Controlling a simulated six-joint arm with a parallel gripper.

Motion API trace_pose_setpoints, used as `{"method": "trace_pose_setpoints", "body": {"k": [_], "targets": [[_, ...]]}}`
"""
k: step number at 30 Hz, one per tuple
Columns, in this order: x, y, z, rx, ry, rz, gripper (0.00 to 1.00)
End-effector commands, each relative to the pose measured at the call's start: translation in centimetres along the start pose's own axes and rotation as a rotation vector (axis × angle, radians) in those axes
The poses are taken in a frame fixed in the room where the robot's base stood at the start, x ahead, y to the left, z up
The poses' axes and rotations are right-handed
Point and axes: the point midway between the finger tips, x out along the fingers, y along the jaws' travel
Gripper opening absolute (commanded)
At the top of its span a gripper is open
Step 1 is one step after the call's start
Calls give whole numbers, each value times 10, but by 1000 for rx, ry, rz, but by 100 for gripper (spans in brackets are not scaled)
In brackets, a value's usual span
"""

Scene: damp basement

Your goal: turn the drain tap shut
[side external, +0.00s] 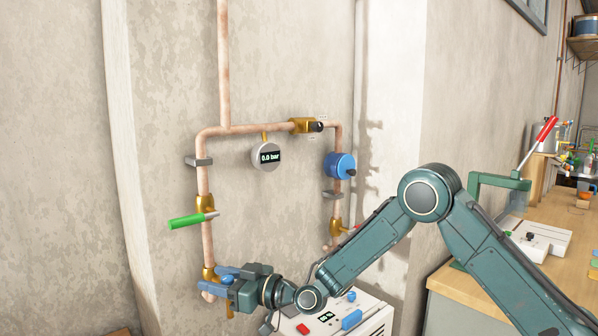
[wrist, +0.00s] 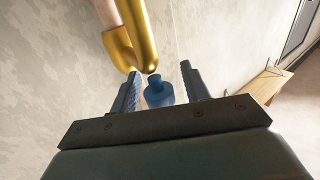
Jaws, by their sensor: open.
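The drain tap is the brass fitting (side external: 209,274) low on the left copper pipe, with a short brass outlet (side external: 229,309) hanging below my gripper. In the wrist view its brass body (wrist: 140,40) is above a dark blue knob (wrist: 158,93). My gripper (wrist: 160,72) is open, with one finger on each side of the knob. A gap shows on the right; on the left the finger is very close, and I cannot tell if it touches. In the side view my gripper (side external: 226,276) is at the tap and hides much of it.
A green-handled lever valve (side external: 190,220) is just above on the same pipe. The gauge (side external: 267,155) reads 0.0 bar. A blue round unit (side external: 338,165) is on the right pipe. A white box (side external: 365,321) with a display stands below. A wooden bench (side external: 460,283) is at right.

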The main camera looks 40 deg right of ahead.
Motion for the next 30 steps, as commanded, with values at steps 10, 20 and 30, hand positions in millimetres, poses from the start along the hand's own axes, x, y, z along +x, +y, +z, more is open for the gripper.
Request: {"method": "trace_pose_setpoints", "body": {"k": [10,20,30], "targets": [[0,0,0,0,0,0,21],[0,0,0,0,0,-4,2],[0,0,0,1,0,-58,2]]}}
